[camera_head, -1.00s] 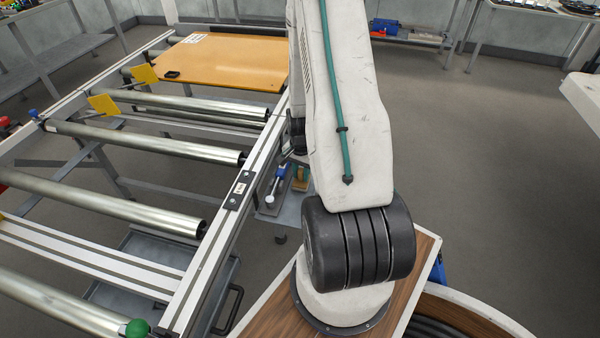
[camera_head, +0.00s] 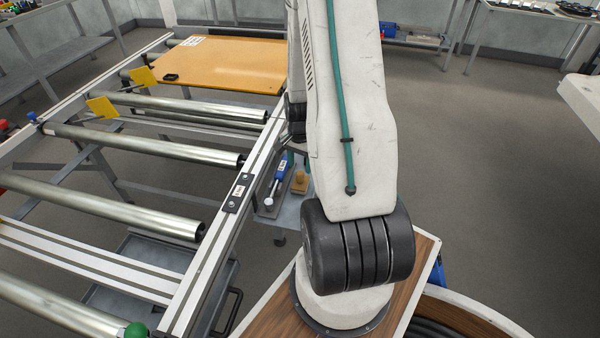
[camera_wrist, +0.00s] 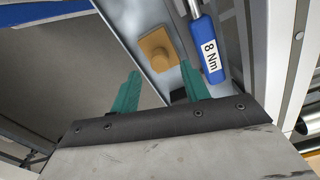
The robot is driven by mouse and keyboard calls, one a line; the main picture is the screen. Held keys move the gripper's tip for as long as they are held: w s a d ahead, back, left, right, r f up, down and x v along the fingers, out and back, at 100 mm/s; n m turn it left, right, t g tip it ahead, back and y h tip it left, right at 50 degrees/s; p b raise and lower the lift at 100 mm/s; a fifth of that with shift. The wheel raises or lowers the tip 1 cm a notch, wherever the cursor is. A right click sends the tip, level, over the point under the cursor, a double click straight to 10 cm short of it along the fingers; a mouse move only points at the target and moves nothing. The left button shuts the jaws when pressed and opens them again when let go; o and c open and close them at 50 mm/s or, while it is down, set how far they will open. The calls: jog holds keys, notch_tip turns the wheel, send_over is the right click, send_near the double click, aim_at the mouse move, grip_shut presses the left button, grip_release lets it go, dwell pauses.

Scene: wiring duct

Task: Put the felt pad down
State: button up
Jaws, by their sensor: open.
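The felt pad (camera_wrist: 158,50), a tan block with a round knob on top, rests on a narrow grey shelf in the wrist view. In the head view the pad (camera_head: 300,183) lies on the shelf beside the roller frame, partly close behind my arm. My gripper (camera_wrist: 161,80) has two green fingers spread apart with nothing between them. The pad lies just beyond the fingertips, apart from them as far as I can see.
A blue torque tool (camera_wrist: 207,48) labelled 8 Nm lies right of the pad; it also shows in the head view (camera_head: 279,172). The roller frame's rail (camera_head: 215,245) runs alongside the shelf. Open floor (camera_head: 480,150) lies to the right.

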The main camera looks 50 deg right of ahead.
aim_at(299, 173)
jog(key=w+a+r+n, duration=0.1)
jog(key=a+r+n, duration=0.3)
jog(key=a+r, duration=0.6)
jog(key=a+r+n, duration=0.4)
jog(key=a+r, duration=0.2)
jog(key=r, duration=0.8)
jog(key=s+a+r+n+t, duration=0.1)
jog(key=s+a+r+n, duration=0.7)
jog(key=s+a, duration=0.5)
notch_tip(299, 173, up, 2)
jog(key=shift+s+a+r+n, duration=0.1)
jog(key=shift+s+a+n, duration=0.25)
jog(key=shift+a, duration=0.3)
jog(key=shift+o, duration=0.4)
